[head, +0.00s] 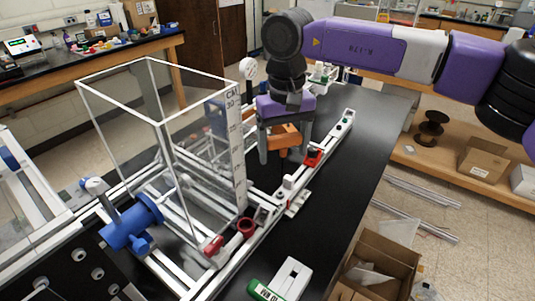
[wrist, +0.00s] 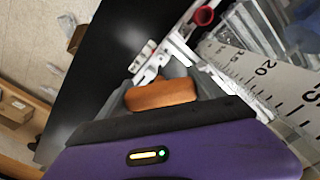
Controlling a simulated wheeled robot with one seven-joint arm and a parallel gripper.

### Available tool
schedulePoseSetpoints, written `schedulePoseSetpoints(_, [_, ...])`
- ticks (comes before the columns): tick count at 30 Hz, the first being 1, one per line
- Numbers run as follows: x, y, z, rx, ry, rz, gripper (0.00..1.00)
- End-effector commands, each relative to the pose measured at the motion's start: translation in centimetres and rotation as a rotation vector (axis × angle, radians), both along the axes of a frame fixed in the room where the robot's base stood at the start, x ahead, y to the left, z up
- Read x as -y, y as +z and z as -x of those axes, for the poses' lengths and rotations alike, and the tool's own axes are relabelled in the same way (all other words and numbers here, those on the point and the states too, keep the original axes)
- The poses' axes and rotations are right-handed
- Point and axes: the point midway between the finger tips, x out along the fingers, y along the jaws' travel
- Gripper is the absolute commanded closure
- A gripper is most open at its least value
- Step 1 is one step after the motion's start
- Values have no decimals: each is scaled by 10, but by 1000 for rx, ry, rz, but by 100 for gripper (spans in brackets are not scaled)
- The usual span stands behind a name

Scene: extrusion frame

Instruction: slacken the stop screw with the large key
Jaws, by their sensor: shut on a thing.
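My gripper (head: 284,150) hangs above the white extrusion rail (head: 262,222), just right of the clear tank. It is shut on an orange handle (head: 284,135), which I take to be the large key. The orange handle also shows between the fingers in the wrist view (wrist: 162,95). The key's working end is hidden or too small to tell. A red block (head: 313,157) sits on the rail just right of the fingers. A white bracket (head: 290,187) is on the rail nearer the camera. I cannot make out the stop screw for certain.
The clear tank (head: 160,121) with a scale strip (head: 237,150) stands close left of my gripper. A red ring (head: 247,226) is on the near rail. A green-ended tool (head: 264,290) and a white block lie in front. The black bench top (head: 372,130) is clear on the right.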

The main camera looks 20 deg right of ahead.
Motion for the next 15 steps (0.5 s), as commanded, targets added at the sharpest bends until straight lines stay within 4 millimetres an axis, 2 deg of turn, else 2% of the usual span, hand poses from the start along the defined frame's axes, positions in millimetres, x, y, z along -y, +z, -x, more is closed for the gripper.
schedulePoseSetpoints(12, [0, 2, 0, 2, 6, 1, 80])
schedulePoseSetpoints(15, [-1, -4, 0, 1, 7, 0, 80])
